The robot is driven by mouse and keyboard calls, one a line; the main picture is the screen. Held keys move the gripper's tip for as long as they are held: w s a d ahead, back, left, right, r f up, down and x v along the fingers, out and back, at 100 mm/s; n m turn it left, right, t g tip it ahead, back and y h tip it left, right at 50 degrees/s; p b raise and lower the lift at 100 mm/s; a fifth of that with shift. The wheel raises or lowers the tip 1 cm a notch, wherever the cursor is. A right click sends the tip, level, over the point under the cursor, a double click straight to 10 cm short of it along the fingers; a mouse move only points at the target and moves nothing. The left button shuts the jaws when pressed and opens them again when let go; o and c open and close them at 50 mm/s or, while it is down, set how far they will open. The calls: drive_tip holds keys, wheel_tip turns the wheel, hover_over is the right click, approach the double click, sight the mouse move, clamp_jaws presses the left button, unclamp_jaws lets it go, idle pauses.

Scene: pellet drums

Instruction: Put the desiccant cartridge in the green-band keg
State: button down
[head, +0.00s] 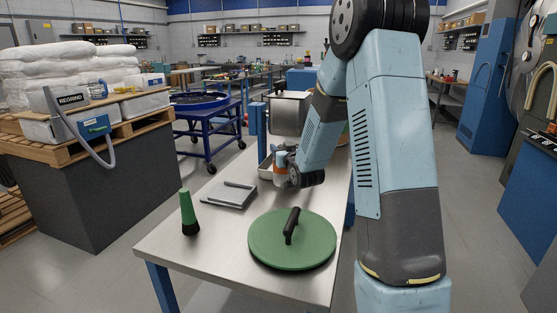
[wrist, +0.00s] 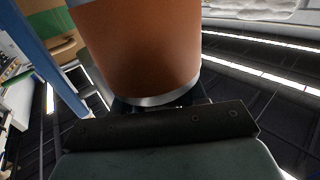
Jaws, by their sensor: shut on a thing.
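My gripper (head: 287,172) is shut on an orange cylinder with pale metal ends, which I take as the desiccant cartridge (head: 280,168). It is held above the far part of the steel table. In the wrist view the cartridge (wrist: 142,50) fills the upper middle, just beyond the dark gripper edge (wrist: 160,122). A round green lid (head: 270,243) with a black bar handle lies flat on the near part of the table. I cannot make out a keg with a green band for sure; my arm hides part of the far table end.
A green-and-black tapered tool (head: 188,212) stands at the table's (head: 165,248) left edge. A flat grey plate device (head: 229,194) lies behind it. A metal box-like vessel (head: 288,114) stands beyond my gripper. A pallet (head: 90,138) with sacks is at left.

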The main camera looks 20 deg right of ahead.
sight(280, 175)
drive_tip(key=shift+w+a+f, duration=0.2)
drive_tip(key=shift+w+f, duration=0.15)
drive_tip(key=shift+f, duration=1.6)
drive_tip(key=c, duration=0.6)
unclamp_jaws()
drive_tip(key=shift+f, duration=0.1)
